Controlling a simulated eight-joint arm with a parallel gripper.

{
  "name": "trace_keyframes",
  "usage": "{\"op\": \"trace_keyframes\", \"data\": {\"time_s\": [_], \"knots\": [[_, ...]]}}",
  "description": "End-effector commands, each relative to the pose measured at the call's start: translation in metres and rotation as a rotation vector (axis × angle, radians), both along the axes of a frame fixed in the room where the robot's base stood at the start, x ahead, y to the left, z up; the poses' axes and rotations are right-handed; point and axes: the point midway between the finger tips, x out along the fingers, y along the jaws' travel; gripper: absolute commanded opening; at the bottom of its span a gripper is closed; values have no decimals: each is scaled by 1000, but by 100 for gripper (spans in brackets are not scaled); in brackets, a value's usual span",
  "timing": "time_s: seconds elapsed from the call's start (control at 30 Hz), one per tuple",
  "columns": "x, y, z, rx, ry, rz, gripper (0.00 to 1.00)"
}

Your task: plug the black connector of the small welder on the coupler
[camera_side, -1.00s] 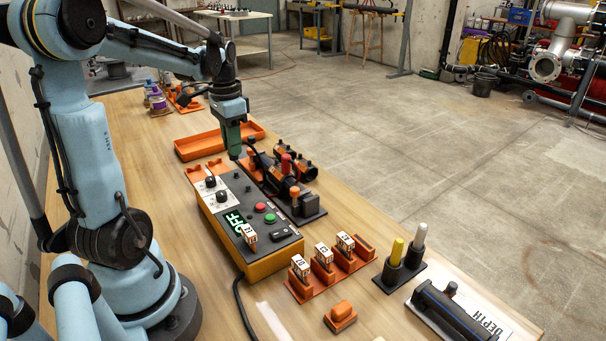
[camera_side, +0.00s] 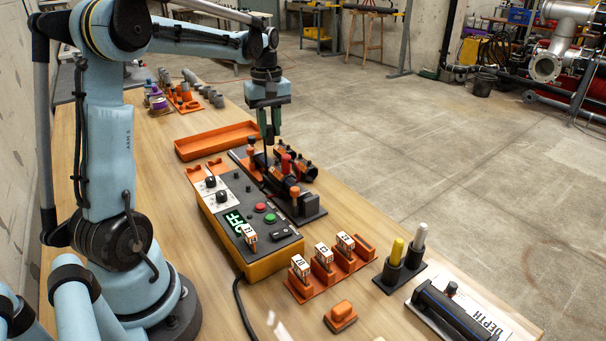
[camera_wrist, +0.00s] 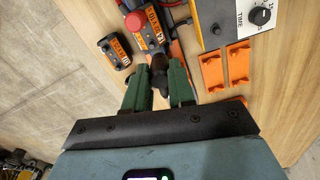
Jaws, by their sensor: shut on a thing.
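My gripper (camera_side: 268,132) points down over the left end of the pipe jig. It is shut on the black connector (camera_wrist: 159,74), which shows between the green fingers in the wrist view; in the side view the connector is hard to make out. The clamped black coupler (camera_wrist: 145,32), with an orange label, lies just beyond the connector in the wrist view; I cannot tell whether they touch. In the side view the jig, with red and orange knobs (camera_side: 286,163), partly hides the coupler. The small welder (camera_side: 246,211), an orange box with grey top and green OFF display, stands in front.
Two orange brackets (camera_wrist: 226,67) sit by the welder's end. A second labelled black fitting (camera_wrist: 115,51) lies beside the jig. An empty orange tray (camera_side: 217,143) is behind. Orange blocks with white tags (camera_side: 323,256) and upright pens (camera_side: 395,255) stand at the right.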

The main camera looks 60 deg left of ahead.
Motion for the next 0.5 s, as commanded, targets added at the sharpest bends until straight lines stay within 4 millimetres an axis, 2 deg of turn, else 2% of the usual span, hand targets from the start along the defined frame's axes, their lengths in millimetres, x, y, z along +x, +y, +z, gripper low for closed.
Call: {"op": "trace_keyframes", "data": {"time_s": [0.2,0.5], "knots": [[11,-4,2,0,0,171,0],[13,-4,-10,0,0,205,0]]}}
